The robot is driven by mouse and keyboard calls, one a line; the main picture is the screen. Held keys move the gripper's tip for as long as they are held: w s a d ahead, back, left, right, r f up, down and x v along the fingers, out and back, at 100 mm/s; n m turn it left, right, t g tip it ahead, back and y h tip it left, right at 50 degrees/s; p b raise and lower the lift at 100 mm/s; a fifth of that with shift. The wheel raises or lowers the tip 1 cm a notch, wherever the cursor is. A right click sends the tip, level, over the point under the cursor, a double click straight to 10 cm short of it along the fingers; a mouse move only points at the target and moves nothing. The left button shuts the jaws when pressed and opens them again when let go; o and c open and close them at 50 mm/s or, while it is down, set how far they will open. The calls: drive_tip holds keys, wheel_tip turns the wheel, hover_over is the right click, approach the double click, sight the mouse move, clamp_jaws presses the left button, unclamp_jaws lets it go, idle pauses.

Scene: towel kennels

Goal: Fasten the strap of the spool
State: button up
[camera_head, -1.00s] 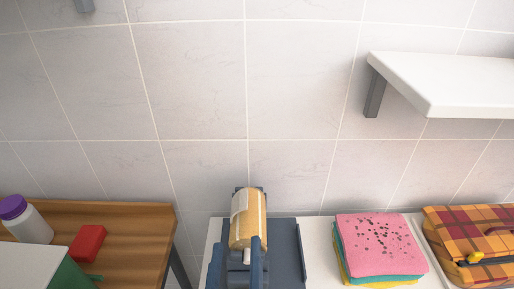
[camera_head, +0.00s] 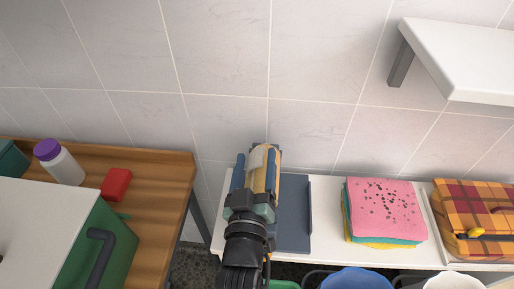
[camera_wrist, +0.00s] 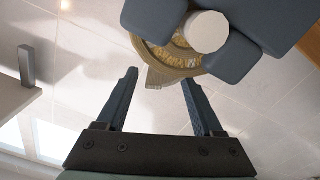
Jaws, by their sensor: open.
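The spool (camera_head: 262,165) is a tan roll with a pale band, on a dark blue stand (camera_head: 294,215) at the back of the white table. In the wrist view its gold-brown roll (camera_wrist: 172,60) and white round hub (camera_wrist: 206,32) show between blue stand parts. A small tab (camera_wrist: 153,78), perhaps the strap's end, sticks out from the roll. My gripper (camera_head: 255,172) is open and hides part of the spool and stand. In the wrist view my gripper (camera_wrist: 160,79) has nothing clamped; the tab appears between its fingertips. I cannot tell whether they touch it.
Folded pink, teal and yellow towels (camera_head: 384,211) and a plaid case (camera_head: 475,222) lie to the right. A blue bowl (camera_head: 357,280) stands in front. At left are a wooden table (camera_head: 165,185), a white bottle (camera_head: 62,163) and a red block (camera_head: 116,184). A shelf (camera_head: 470,65) juts out upper right.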

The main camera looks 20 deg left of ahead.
drive_tip(key=shift+x, duration=1.4)
drive_tip(key=shift+d, duration=0.1)
clamp_jaws()
